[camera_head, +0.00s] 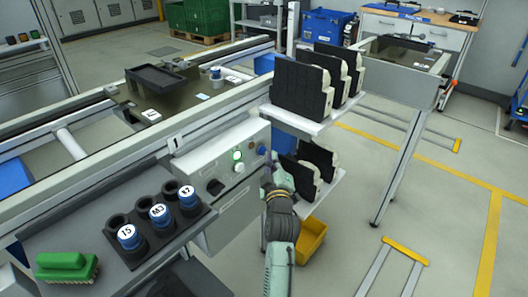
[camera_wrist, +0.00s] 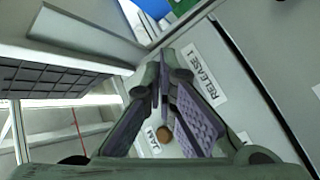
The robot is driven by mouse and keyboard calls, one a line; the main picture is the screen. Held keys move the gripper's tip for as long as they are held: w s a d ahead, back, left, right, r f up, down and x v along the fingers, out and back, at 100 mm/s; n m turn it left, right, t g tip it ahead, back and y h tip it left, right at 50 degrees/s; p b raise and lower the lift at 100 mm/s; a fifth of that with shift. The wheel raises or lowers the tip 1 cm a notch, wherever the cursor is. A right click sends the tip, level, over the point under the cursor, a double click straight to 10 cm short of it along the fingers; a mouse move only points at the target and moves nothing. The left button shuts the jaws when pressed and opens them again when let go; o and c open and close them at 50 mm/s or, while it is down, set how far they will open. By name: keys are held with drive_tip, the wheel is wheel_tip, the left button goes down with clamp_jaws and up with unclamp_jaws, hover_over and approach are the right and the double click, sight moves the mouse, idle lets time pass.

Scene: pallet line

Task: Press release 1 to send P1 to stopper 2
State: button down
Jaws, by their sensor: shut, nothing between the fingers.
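The control box (camera_head: 225,170) on the conveyor's front side carries a green-lit button (camera_head: 238,155), a white button (camera_head: 239,168), a blue button (camera_head: 262,150) and a black knob (camera_head: 215,187). My gripper (camera_head: 269,167) is shut and empty at the box's right end, just below the blue button. In the wrist view, my gripper (camera_wrist: 165,92) points at a panel with a "RELEASE 1" label (camera_wrist: 205,76). A brown round part (camera_wrist: 163,137) shows between the fingers. Contact with any button cannot be told. A dark pallet (camera_head: 150,90) sits on the conveyor; its white tag is unreadable.
A shelf rack (camera_head: 300,123) with black-and-white parts stands right of my gripper. A tray (camera_head: 188,227) with labelled cylinders and a green brush (camera_head: 66,267) lie at the left. A yellow bin (camera_head: 311,238) is below. Floor at the right is mostly free.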

drive_tip(key=shift+w+a, duration=0.3)
drive_tip(key=shift+a, duration=0.1)
idle(0.9)
drive_tip(key=shift+s+d, duration=0.1)
drive_tip(key=shift+s+d+b, duration=0.35)
drive_tip(key=shift+s+d, duration=0.1)
drive_tip(key=shift+d, duration=0.15)
drive_tip(key=shift+d, duration=0.1)
